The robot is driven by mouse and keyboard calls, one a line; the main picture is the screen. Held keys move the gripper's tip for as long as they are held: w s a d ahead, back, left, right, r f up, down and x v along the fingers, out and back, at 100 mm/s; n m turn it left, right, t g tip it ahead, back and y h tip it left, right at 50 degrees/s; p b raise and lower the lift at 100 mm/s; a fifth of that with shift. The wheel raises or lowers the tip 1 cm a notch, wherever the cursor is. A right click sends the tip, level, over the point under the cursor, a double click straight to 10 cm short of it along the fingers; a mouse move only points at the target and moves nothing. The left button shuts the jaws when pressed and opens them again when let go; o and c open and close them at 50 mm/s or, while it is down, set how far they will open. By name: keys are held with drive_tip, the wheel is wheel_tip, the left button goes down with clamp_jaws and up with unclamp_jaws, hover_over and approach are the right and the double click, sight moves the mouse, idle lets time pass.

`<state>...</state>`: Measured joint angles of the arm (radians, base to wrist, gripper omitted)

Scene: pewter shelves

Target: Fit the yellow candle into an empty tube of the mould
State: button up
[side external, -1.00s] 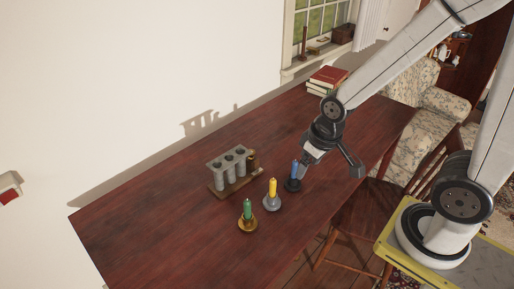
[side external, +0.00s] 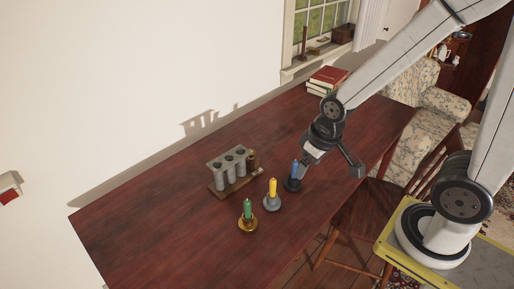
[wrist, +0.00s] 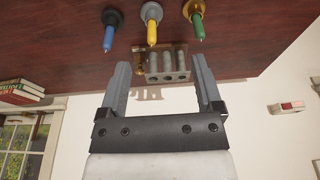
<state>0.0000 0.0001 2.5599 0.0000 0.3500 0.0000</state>
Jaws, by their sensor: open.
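The yellow candle (side external: 273,187) stands upright in a grey holder (side external: 272,203), between the green and blue candles. It also shows in the wrist view (wrist: 152,32). The mould (side external: 226,168) is a row of grey tubes on a wooden base behind the candles, with dark openings on top; it also shows in the wrist view (wrist: 168,66). A brown piece stands at its right end. My gripper (side external: 331,175) is open and empty, above the table to the right of the blue candle. Its two spread fingers show in the wrist view (wrist: 163,72).
A green candle (side external: 248,208) stands in a brass holder (side external: 247,224), and a blue candle (side external: 294,170) in a dark holder (side external: 292,185). Books (side external: 327,78) lie at the table's far end. The table's left part (side external: 130,225) is clear. A wooden chair (side external: 370,215) stands at the near edge.

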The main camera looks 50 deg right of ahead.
drive_tip(key=shift+c, duration=0.8)
drive_tip(key=n+g, duration=0.2)
drive_tip(key=n, duration=1.4)
hover_over(274, 180)
drive_tip(key=f, duration=0.8)
drive_tip(key=shift+s+a, duration=0.1)
drive_tip(key=shift+s, duration=0.25)
drive_tip(key=shift+w+f+n+g, duration=0.3)
drive_tip(key=shift+w+f+n, duration=0.15)
drive_tip(key=shift+n, duration=0.55)
drive_tip(key=shift+f, duration=1.35)
